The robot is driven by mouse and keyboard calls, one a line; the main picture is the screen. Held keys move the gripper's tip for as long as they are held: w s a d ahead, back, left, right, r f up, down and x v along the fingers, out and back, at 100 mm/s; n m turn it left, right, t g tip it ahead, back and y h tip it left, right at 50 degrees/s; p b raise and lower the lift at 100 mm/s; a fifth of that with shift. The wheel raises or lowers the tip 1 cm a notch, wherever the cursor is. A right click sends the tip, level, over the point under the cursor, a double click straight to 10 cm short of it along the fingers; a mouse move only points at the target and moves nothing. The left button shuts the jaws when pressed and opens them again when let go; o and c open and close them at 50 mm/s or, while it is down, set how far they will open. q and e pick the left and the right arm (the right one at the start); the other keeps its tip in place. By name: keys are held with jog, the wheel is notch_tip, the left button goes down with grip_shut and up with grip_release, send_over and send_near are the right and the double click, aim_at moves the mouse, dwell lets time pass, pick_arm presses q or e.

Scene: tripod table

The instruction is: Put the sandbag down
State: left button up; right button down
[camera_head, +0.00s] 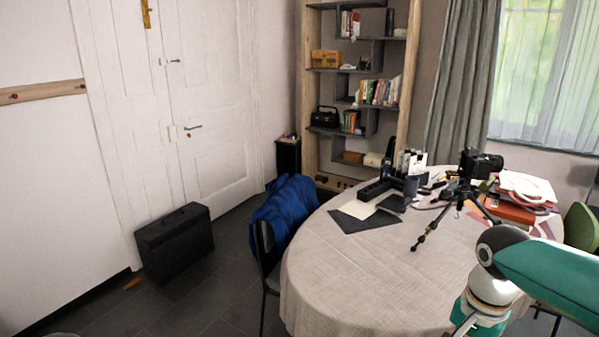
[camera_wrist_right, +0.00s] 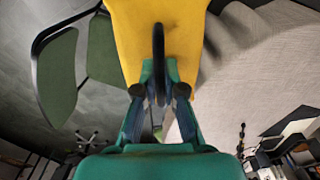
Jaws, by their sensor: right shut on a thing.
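A yellow sandbag (camera_wrist_right: 130,40) with a black loop handle (camera_wrist_right: 158,45) fills the top middle of the right wrist view. My right gripper (camera_wrist_right: 160,88) is shut on this handle. The bag's far end is cut off by the frame edge. The bag overlaps the edge of the cloth-covered table in that view; whether it touches it I cannot tell. The sandbag and the right gripper do not show in the head view, only part of my right arm at the lower right. A black tripod (camera_head: 459,193) stands on the table (camera_head: 370,270). My left gripper is not in view.
A camera (camera_head: 480,164), red books (camera_head: 508,211) and dark trays crowd the table's far side; its near left is clear. A chair with a blue jacket (camera_head: 285,210) stands left of it. A green chair (camera_wrist_right: 60,75) is beside the bag. A black case (camera_head: 175,243) stands by the wall.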

jog(key=w+a+f+n, duration=0.3)
jog(key=f+n, duration=0.2)
jog(key=f, duration=0.5)
jog(key=w+a+f+n, duration=0.2)
jog(key=a+f+n, duration=0.2)
jog(key=f, duration=0.5)
jog(key=shift+w+a+f+n, duration=0.25)
jog(key=shift+w+f+n, duration=0.15)
jog(key=shift+n, duration=0.4)
